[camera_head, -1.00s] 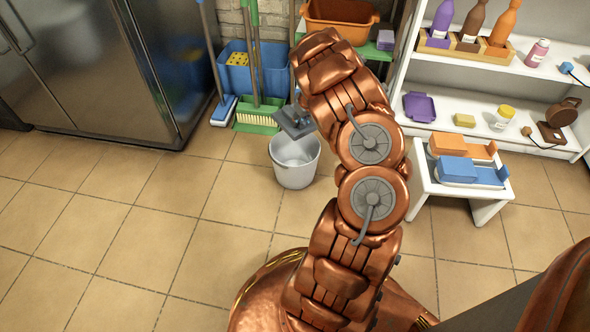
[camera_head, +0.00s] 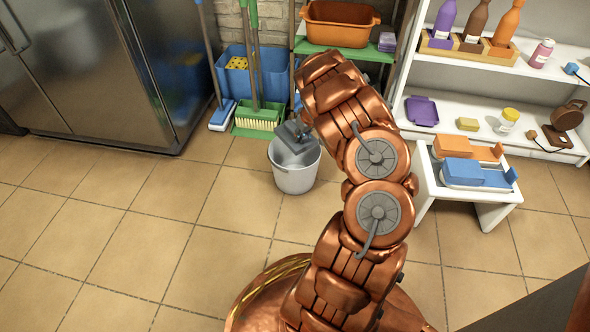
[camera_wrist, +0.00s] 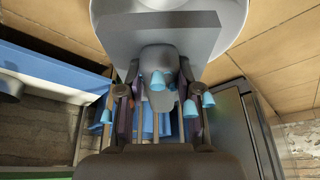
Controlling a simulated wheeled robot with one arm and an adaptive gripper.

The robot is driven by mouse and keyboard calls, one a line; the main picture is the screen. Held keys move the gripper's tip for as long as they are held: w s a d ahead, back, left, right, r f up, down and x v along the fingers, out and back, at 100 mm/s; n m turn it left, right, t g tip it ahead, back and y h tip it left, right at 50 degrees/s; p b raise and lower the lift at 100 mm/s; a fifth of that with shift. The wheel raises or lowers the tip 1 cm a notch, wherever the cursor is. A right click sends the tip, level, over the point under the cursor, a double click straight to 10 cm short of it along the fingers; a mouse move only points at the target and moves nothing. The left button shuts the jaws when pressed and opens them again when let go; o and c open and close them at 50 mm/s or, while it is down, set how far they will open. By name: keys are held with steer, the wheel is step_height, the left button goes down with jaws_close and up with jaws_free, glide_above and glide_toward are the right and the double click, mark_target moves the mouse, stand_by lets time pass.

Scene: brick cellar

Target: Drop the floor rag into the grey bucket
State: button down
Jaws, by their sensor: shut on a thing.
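The grey bucket (camera_head: 294,180) stands upright on the tiled floor, beyond my arm. A grey, flat-looking piece, the floor rag (camera_head: 291,139), hangs at the end of my arm over the bucket's mouth, overlapping its far rim in the head view. In the wrist view my gripper (camera_wrist: 160,84) is shut on a bunched part of the rag (camera_wrist: 160,36), which spreads wide beyond the fingers. A pale round rim of the bucket (camera_wrist: 233,22) shows behind it. In the head view my gripper is mostly hidden by the arm.
A blue bin (camera_head: 236,80), broom and mop handles stand behind the bucket, with a green brush head (camera_head: 258,119). A shelf with an orange tub (camera_head: 340,24) is behind my arm. A small white stool (camera_head: 487,203) stands right. Floor at left is clear.

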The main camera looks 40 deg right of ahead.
steer(key=c, duration=0.7)
jaws_free()
steer(key=v, duration=1.2)
steer(key=shift+r, duration=0.1)
